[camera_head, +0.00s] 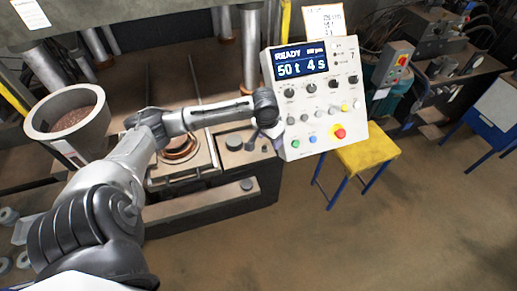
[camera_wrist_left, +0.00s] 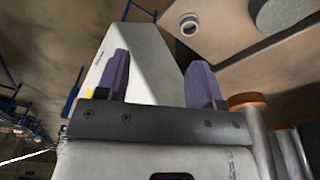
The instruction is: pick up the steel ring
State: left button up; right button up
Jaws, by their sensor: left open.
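A small pale ring (camera_wrist_left: 186,17), which looks like the steel ring, lies on a brown bench top at the upper right of the left wrist view. In the head view I cannot make it out clearly near my gripper. My left gripper (camera_wrist_left: 160,80) is open, with two purple-grey fingers and nothing between them. The ring is beyond the fingertips and apart from them. In the head view my left gripper (camera_head: 270,132) is at the lower left edge of the control panel, partly hidden by its own wrist. My right gripper is not in view.
The control panel (camera_head: 316,95) stands close beside the gripper; its pale housing (camera_wrist_left: 152,65) shows behind the fingers. A grey disc (camera_head: 234,142) sits on the press bench. A yellow stool (camera_head: 368,152) stands at right, with open floor nearby.

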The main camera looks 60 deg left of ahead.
pick_arm(q)
jog(key=a+r+n, duration=0.1)
jog(key=a+r, duration=0.1)
jog(key=a, duration=0.2)
send_over(264, 147)
jog(key=s, duration=0.1)
jog(key=shift+g, duration=0.3)
jog(key=f, duration=0.7)
jog(key=shift+d, duration=0.2)
jog(key=shift+w+f+p, duration=0.2)
jog(key=shift+w+f, duration=0.05)
jog(key=shift+f, duration=1.25)
jog(key=shift+w+f+p, duration=0.2)
jog(key=shift+f, duration=1.3)
jog(key=c, duration=1)
